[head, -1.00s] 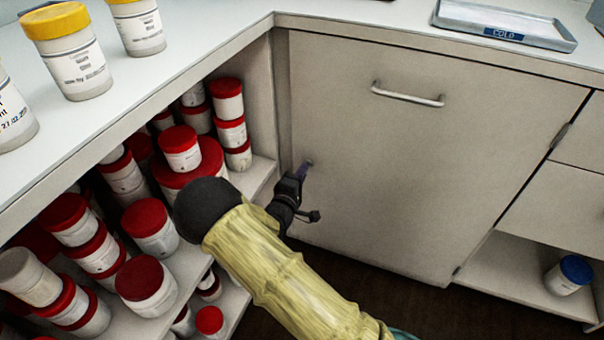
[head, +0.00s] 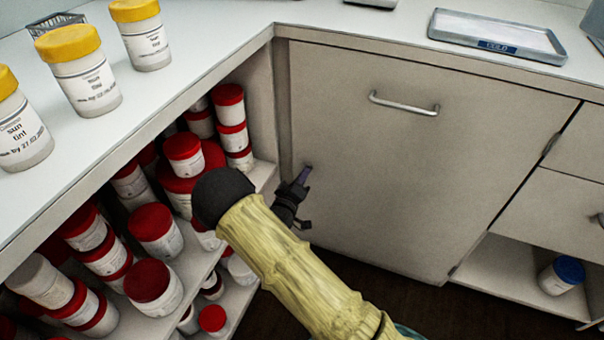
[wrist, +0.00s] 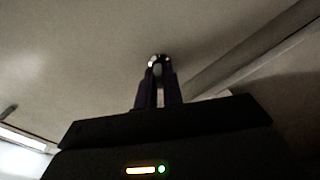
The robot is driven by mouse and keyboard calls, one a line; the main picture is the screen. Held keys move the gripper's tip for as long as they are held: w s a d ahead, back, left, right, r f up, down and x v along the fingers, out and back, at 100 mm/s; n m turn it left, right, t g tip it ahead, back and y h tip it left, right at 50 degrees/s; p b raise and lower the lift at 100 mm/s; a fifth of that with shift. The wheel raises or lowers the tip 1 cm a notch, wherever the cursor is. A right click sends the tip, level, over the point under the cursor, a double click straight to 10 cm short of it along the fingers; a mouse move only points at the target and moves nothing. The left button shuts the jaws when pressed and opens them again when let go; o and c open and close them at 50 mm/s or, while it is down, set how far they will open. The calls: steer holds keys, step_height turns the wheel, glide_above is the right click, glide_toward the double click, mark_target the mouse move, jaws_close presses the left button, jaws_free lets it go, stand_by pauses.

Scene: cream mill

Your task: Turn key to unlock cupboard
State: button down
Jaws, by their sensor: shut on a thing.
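The cupboard (head: 400,170) has a closed beige door with a metal bar handle (head: 404,103) near its top. My gripper (head: 303,174) is at the left side of the door, below handle height, with its purple fingers pointing at the door face. In the wrist view my gripper (wrist: 158,75) is shut on a small metallic key (wrist: 157,66) between the fingertips, close against the door surface. The fingers and the dim light hide most of the key and its lock. I cannot tell how far the key is turned.
Open shelves (head: 215,262) packed with red-lidded jars (head: 153,229) stand left of my arm. Yellow-lidded jars (head: 80,72) and a metal tray (head: 497,36) marked COLD are on the countertop. A blue-lidded jar (head: 562,276) sits on a low shelf at right.

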steer(key=m+p, duration=0.2)
steer(key=m, duration=0.9)
steer(key=shift+m, duration=0.3)
stand_by(0.3)
steer(key=c, duration=1.5)
jaws_free()
steer(key=p+v, duration=0.4)
steer(key=v, duration=1.3)
steer(key=shift+s+a+p, duration=0.1)
steer(key=shift+s+p, duration=0.1)
steer(key=shift+p, duration=0.15)
steer(key=shift+w, duration=0.1)
